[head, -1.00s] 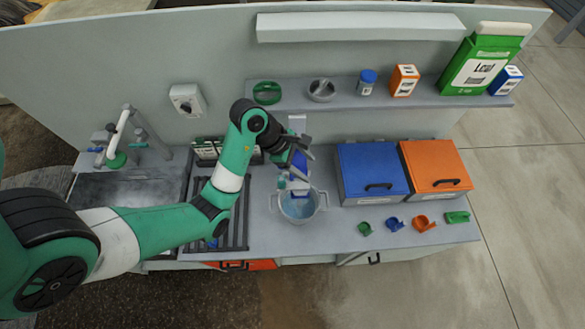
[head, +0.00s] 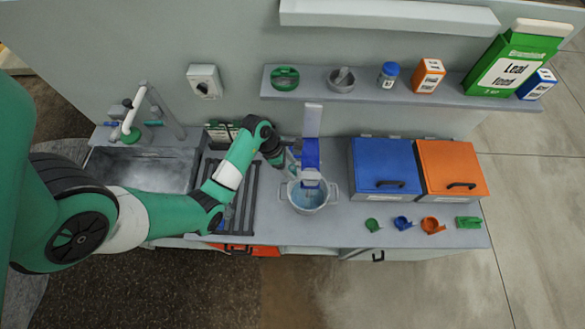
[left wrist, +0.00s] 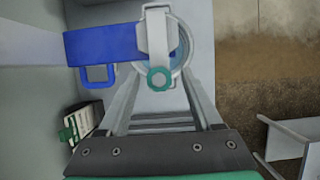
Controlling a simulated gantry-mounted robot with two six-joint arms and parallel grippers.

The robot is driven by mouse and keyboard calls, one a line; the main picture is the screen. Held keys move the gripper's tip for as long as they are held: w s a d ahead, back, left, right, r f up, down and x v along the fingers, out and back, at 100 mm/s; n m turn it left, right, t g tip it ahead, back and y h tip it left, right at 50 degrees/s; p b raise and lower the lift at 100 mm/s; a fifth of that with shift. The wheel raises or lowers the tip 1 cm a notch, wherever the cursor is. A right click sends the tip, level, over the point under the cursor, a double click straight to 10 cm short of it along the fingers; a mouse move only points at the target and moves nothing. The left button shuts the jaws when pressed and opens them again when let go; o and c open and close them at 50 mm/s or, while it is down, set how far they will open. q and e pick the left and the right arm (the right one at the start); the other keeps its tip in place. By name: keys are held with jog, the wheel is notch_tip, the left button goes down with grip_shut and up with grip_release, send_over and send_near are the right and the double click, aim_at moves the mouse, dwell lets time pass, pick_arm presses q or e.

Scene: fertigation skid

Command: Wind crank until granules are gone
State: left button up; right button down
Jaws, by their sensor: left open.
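A mixer-like device with a blue body (head: 311,154) and a pale upright column (head: 312,119) stands at the back of the counter, over a grey two-handled pot (head: 307,199) with bluish contents. My left gripper (head: 291,163) is beside the left of the blue body. Its fingers (left wrist: 161,92) are open, with the knob showing between their tips; I cannot tell whether they touch it. I cannot make out any granules. My right gripper is not in view.
Blue (head: 385,167) and orange (head: 450,168) lidded bins stand right of the pot, with several small scoops in front. A sink (head: 145,170) and dark rack (head: 240,205) lie left. A shelf (head: 445,93) with packages runs above.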

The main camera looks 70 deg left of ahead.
pick_arm(q)
jog(key=shift+w+d+f, duration=0.1)
jog(key=shift+w+f, duration=0.15)
jog(key=shift+f, duration=0.4)
grip_shut()
jog(key=shift+r, duration=0.1)
dwell(0.8)
